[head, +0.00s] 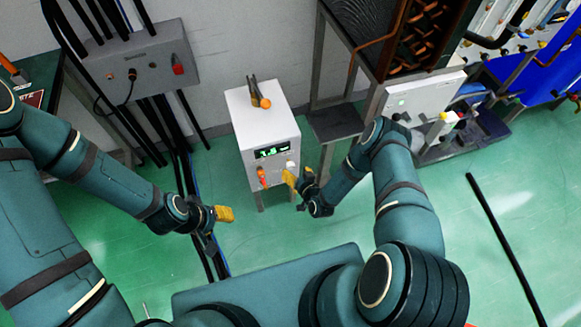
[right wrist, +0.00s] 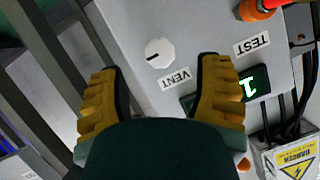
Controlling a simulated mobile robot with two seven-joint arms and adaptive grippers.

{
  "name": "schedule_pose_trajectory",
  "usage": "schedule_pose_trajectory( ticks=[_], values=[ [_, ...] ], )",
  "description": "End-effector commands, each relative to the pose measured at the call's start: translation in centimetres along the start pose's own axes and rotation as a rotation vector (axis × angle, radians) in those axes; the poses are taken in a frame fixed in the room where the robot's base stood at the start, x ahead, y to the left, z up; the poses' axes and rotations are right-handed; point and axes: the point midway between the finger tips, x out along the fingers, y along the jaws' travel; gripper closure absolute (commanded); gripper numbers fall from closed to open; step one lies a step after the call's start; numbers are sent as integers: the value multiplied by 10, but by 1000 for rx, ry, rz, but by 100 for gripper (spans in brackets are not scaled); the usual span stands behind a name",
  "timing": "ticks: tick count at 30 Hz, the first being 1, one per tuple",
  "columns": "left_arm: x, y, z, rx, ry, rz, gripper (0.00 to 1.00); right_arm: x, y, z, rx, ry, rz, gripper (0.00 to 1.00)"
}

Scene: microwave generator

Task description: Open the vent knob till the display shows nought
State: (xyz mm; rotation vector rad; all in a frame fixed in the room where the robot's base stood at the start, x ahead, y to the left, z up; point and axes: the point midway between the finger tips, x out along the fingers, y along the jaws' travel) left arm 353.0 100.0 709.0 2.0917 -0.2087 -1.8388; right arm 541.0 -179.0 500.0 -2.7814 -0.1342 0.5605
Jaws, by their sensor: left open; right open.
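The white box (head: 262,122) stands on the floor in the middle of the head view. Its front carries a display (head: 272,150) with green lit digits, too small to read surely. In the right wrist view the vent knob (right wrist: 159,53) is a round white dial with a dark mark, beside a VENT label (right wrist: 174,79). My right gripper (head: 298,182) is open close to the box front. In its wrist view the knob appears between the open fingers, apart from both. The display (right wrist: 250,84) is partly hidden by a finger there. My left gripper (head: 216,226) is open and empty, left of the box.
An orange-red part (right wrist: 262,8) sits near the TEST label (right wrist: 251,45) on the box. A grey wall box (head: 150,62) with cables is at the left. A grey stand (head: 335,123) and a dark rack are close on the right. Green floor is clear around the box's front.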

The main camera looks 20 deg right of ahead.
Motion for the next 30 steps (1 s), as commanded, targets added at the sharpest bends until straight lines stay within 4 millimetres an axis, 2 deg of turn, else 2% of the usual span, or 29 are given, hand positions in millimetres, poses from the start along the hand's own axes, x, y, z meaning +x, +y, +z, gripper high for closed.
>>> schedule_pose_trajectory(
  ticks=[3,9,22,26,27,28,30],
  values=[
    [8,-3,-1,0,3,0,53,22,0,2,-2,2,-2,35],
    [14,-5,-1,1,7,-1,53,44,0,1,0,1,-1,35],
    [14,-5,-2,1,8,0,53,51,0,0,0,-1,0,36],
    [14,-5,-2,1,8,0,53,51,0,0,0,-1,0,82],
    [14,-5,-2,1,8,0,53,51,0,0,0,-1,0,96],
    [14,-5,-2,1,8,0,53,51,0,0,0,-1,0,100],
    [14,-5,-2,1,8,-1,53,51,0,0,0,-1,0,100]
  ],
)
